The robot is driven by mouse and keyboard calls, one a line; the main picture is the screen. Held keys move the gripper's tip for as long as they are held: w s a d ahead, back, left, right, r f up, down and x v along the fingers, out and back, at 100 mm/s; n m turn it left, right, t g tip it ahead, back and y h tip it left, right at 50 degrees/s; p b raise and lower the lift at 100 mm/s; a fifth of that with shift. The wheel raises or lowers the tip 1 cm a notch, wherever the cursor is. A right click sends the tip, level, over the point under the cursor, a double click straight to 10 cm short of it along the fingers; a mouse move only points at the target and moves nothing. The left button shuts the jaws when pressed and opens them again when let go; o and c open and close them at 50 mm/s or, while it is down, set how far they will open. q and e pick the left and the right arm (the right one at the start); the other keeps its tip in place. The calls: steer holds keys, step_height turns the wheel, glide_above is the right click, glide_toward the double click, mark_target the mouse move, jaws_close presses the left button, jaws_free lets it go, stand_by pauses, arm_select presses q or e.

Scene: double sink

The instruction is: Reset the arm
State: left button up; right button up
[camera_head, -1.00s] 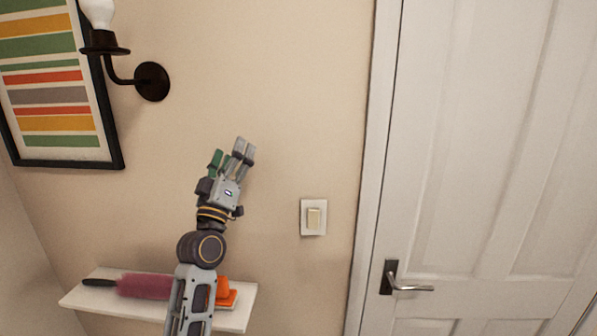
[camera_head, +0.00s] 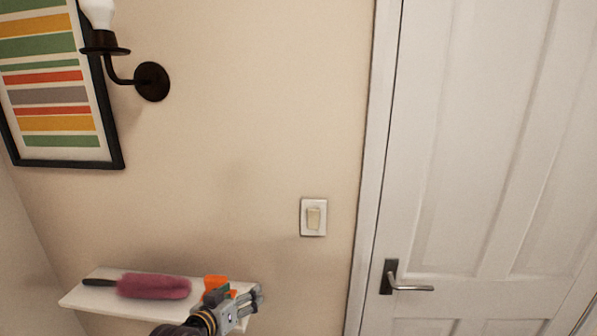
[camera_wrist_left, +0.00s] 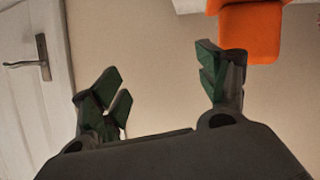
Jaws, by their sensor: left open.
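My left gripper (camera_head: 250,300) is low in the head view, in front of the right end of the white shelf (camera_head: 95,296). In the left wrist view the left gripper (camera_wrist_left: 165,85) has its two green-padded fingers spread wide apart, with nothing between them. My right gripper is not in either view.
A pink duster (camera_head: 155,286) and an orange object (camera_head: 214,283) are on the shelf. The orange object (camera_wrist_left: 250,30) is beyond a fingertip in the wrist view. A light switch (camera_head: 313,217), wall lamp (camera_head: 152,82), striped picture (camera_head: 55,95) and closed white door (camera_head: 480,150) surround clear wall.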

arm_select(q)
steer(key=s+a+f+m+g+y, duration=0.15)
steer(key=s+a+f+g, duration=0.3)
steer(key=s+f, duration=0.55)
steer(key=s+a+f+n+g+y, duration=0.1)
steer(key=s+a+f+g+y, duration=0.35)
steer(key=s, duration=0.95)
step_height(320, 180, down, 35)
steer(key=s+d+g+h, duration=0.1)
steer(key=s+d+h, duration=0.1)
steer(key=s+a+f, duration=0.2)
steer(key=s+f, duration=0.8)
steer(key=s, duration=0.1)
steer(key=s+a+f+g, duration=0.1)
steer(key=s+a+f, duration=0.1)
steer(key=s+f, duration=0.8)
steer(key=shift+s+a+m+g, duration=0.15)
steer(key=shift+s+m+g, duration=0.25)
steer(key=shift+s, duration=0.3)
